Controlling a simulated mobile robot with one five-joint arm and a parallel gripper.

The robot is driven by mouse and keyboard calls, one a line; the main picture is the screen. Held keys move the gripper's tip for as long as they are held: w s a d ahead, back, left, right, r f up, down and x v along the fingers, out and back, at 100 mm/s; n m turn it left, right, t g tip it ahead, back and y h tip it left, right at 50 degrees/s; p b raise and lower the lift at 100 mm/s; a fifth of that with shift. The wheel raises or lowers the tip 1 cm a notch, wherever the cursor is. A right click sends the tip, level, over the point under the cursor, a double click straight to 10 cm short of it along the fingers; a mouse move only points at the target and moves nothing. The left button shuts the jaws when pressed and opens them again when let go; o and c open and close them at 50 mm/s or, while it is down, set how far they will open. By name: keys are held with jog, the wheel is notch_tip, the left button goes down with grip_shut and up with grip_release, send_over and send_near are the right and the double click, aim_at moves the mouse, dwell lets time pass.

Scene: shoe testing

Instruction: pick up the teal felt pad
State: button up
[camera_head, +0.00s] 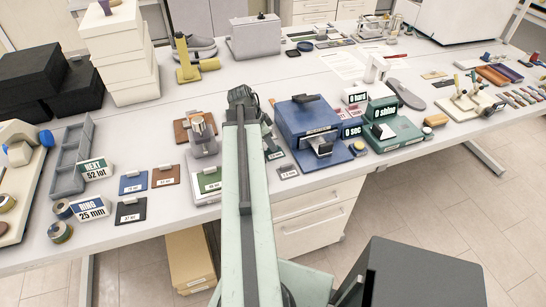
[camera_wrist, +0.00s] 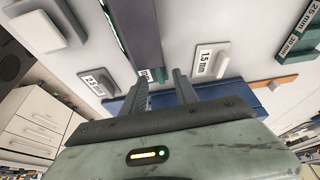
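In the head view my arm hides the gripper. I cannot tell the gap between the fingers and the pad.
Left of the pad lie a brown swatch (camera_head: 165,177), a blue swatch (camera_head: 132,183) and a dark swatch (camera_head: 130,211). A metal device (camera_head: 201,138) stands behind it. A blue box (camera_head: 303,119) is right of my arm. White drawers (camera_head: 318,218) sit below the table edge.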

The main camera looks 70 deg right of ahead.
jog(key=shift+b+x, duration=0.45)
jog(key=shift+x, duration=0.7)
jog(key=shift+r, duration=0.1)
grip_shut()
jog(key=shift+r, duration=0.1)
notch_tip(320, 180, up, 10)
jog(key=p, duration=1)
jog(key=shift+p, duration=0.3)
